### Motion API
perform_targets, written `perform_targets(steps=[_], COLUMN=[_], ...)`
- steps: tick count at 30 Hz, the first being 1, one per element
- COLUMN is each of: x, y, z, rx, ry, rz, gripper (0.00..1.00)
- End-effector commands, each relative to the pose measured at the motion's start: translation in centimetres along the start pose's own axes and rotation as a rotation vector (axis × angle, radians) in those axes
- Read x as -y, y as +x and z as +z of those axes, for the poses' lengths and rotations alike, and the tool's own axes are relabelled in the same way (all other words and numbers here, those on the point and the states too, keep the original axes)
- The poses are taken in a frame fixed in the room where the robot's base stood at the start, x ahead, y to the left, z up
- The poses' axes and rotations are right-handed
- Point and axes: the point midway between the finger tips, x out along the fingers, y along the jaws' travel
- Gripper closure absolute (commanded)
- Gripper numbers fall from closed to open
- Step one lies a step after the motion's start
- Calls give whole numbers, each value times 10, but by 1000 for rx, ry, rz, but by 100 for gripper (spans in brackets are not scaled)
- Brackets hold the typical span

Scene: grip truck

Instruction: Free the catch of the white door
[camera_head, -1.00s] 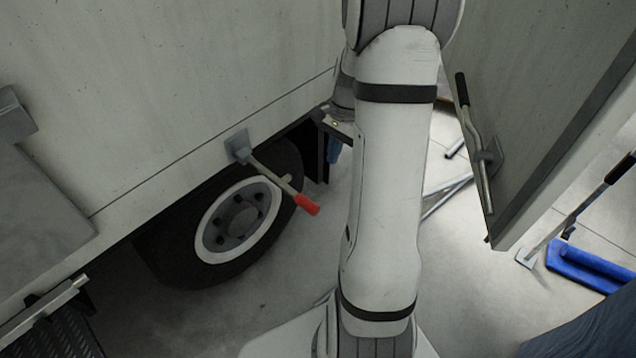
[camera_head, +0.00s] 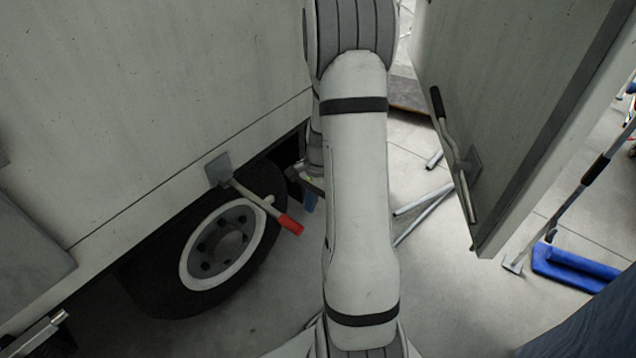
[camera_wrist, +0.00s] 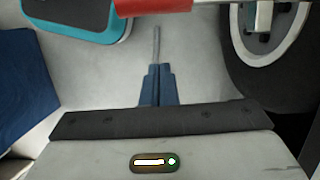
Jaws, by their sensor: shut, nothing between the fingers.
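A white door (camera_head: 530,95) stands open on the right in the head view. It carries a lever with a black grip (camera_head: 437,102) and a grey bracket. A lever with a red grip (camera_head: 289,225) sticks out from a grey plate on the white truck side (camera_head: 180,90), slanting down over the wheel. In the wrist view a red bar (camera_wrist: 150,6), likely that grip, crosses the top edge. My gripper (camera_wrist: 157,70) has blue fingers, shut and empty, below and apart from the bar. In the head view my arm hides most of the gripper.
The truck wheel (camera_head: 225,245) is below the red-grip lever; it also shows in the wrist view (camera_wrist: 283,40). A teal and black object (camera_wrist: 75,20) is at the wrist view's upper left. Grey floor between wheel and door is mostly open.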

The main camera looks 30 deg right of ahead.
Motion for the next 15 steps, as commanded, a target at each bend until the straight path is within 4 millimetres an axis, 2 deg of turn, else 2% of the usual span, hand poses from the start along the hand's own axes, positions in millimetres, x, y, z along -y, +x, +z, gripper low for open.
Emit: perform_targets(steps=[6, 15], x=[0, 0], y=[4, 5], z=[30, 41], rx=[0, -1], ry=[-2, -1], rz=[1, 0], gripper=[100, 100])
